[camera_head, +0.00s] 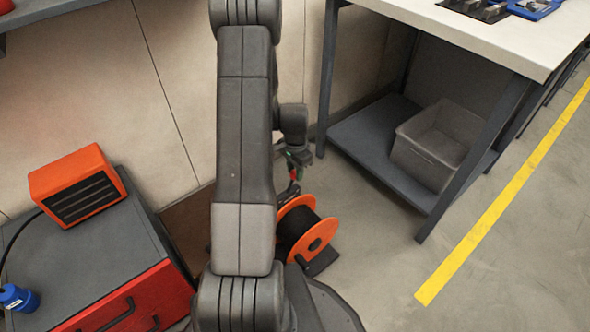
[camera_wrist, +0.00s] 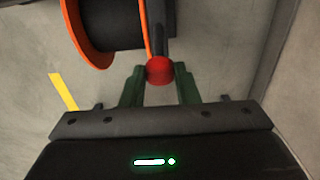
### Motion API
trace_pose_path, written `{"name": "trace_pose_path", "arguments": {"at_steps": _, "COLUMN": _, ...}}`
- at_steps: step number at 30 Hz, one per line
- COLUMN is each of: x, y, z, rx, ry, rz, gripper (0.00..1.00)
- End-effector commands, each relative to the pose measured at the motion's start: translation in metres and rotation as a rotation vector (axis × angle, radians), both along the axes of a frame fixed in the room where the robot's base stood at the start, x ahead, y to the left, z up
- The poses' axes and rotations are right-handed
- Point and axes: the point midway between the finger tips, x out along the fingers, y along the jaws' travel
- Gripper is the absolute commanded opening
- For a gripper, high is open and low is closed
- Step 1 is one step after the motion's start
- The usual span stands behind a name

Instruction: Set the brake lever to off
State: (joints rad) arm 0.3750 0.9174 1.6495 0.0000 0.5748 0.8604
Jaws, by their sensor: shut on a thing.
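The brake lever belongs to a floor-standing reel with orange flanges and a black core (camera_head: 318,235). In the wrist view the lever's red knob (camera_wrist: 160,70) sits between the two green fingers of my gripper (camera_wrist: 160,86). My gripper is shut on the knob. The reel (camera_wrist: 92,45) shows at the top left of the wrist view, with the dark lever shaft running up from the knob. In the head view my gripper (camera_head: 297,163) is small, at the top of the lever (camera_head: 293,189). My arm hides part of the reel. I see no off mark.
A workbench (camera_head: 467,40) with a lower shelf holding a grey bin (camera_head: 437,140) stands to the right. A red tool cabinet (camera_head: 128,307) with an orange heater-like box (camera_head: 77,186) stands left. A yellow line (camera_head: 500,195) crosses the open floor at right.

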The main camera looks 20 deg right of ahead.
Motion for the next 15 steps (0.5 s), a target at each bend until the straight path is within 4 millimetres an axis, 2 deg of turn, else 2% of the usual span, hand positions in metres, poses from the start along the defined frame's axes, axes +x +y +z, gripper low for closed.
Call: {"name": "trace_pose_path", "arguments": {"at_steps": 15, "x": -0.0026, "y": 0.0079, "z": 0.003, "rx": 0.002, "ry": 0.002, "rz": 0.001, "gripper": 0.0}}
